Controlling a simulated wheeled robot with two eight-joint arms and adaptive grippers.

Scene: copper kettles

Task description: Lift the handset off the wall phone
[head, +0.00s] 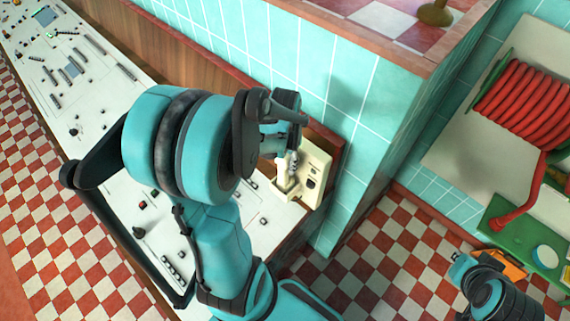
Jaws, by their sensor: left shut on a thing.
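The cream wall phone (316,172) is mounted on a brown panel at the end of the teal tiled wall. My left arm reaches across the middle of the view to it. My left gripper (291,158) is at the left side of the phone, shut on the handset, which is mostly hidden by the fingers and my arm. I cannot tell whether the handset is clear of its cradle. My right gripper (478,268) is at the lower right, far from the phone; its fingers are too unclear to read.
A long white control console (80,80) with buttons runs along the wall on the left. The red and white checkered floor (385,245) is open between.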

